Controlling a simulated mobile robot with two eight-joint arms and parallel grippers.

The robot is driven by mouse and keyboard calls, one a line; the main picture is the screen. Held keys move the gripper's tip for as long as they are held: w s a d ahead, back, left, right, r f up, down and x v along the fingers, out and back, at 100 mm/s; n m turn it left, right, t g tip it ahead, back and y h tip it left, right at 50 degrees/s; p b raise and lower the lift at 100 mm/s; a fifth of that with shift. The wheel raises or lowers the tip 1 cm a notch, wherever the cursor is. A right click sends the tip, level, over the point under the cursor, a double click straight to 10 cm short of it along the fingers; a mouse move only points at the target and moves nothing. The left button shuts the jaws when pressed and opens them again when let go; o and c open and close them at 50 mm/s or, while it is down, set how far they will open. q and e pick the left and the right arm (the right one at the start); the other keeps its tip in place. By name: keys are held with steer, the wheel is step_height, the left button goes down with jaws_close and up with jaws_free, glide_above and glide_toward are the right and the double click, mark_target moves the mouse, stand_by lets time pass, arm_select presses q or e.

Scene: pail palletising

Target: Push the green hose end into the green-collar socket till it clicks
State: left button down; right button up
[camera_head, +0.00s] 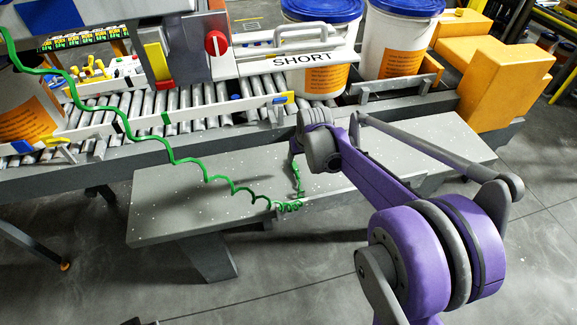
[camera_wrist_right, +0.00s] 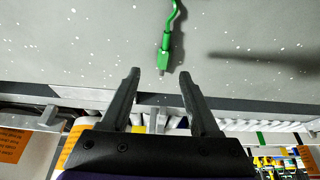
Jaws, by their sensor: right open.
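The green hose (camera_head: 165,140) runs down from the upper left in the head view and ends in a coil on the grey bench (camera_head: 170,200). Its green end (camera_head: 298,178) shows just below my right wrist. In the right wrist view, the green hose end (camera_wrist_right: 164,60) has a small grey tip and lies just beyond the fingertips, roughly centred between them. My right gripper (camera_wrist_right: 160,76) is open and holds nothing. Its fingers are hard to make out in the head view. I cannot make out a green-collar socket for certain. My left gripper is out of view.
A roller conveyor (camera_head: 190,108) with a white side rail runs behind the bench. A machine with a red knob (camera_head: 216,43) is above. Orange blocks (camera_head: 505,80) stand at right. Much of the bench top is clear.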

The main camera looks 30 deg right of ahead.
mark_target(295, 166)
steer(key=shift+x, duration=1.1)
steer(key=shift+a+x, duration=0.2)
steer(key=shift+x, duration=1.2)
steer(key=shift+a+x, duration=0.2)
steer(key=shift+x, duration=1.15)
steer(key=shift+w, duration=0.1)
steer(key=shift+c, duration=0.3)
jaws_close()
